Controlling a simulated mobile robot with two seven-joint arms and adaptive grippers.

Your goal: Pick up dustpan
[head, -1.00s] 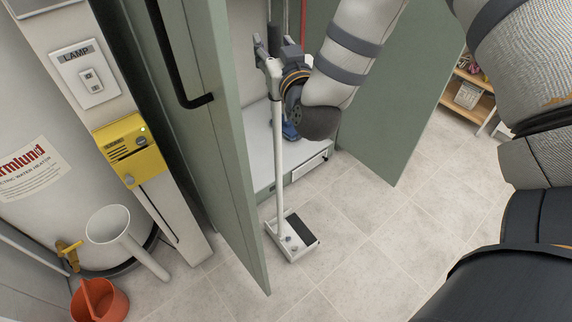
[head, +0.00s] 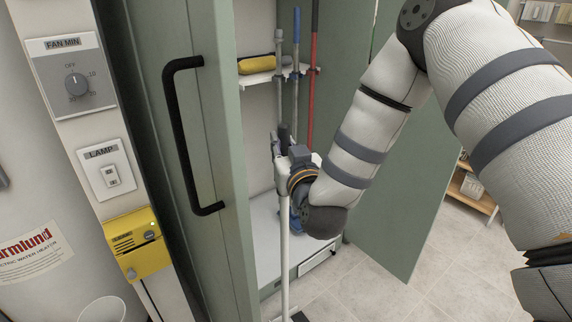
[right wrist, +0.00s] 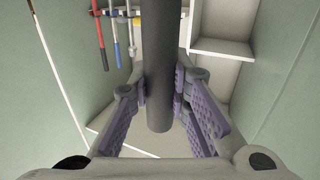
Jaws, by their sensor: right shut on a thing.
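The dustpan (head: 285,250) has a long white upright pole. Its pan is mostly below the lower edge of the head view; only a dark bit shows there. My right gripper (head: 288,150) is at the top of the pole, in front of the open cabinet. In the right wrist view a dark grey cylindrical grip (right wrist: 159,60) runs between the purple-padded fingers, and the right gripper (right wrist: 161,95) is shut on it. The head view hides most of the fingers behind the wrist. My left gripper is out of view.
The open green cabinet door (head: 205,130) with a black handle stands close on the left. A second green door (head: 385,220) is on the right. Inside the cabinet hang a blue pole (head: 295,90) and a red pole (head: 313,80). Tiled floor (head: 400,300) is clear at lower right.

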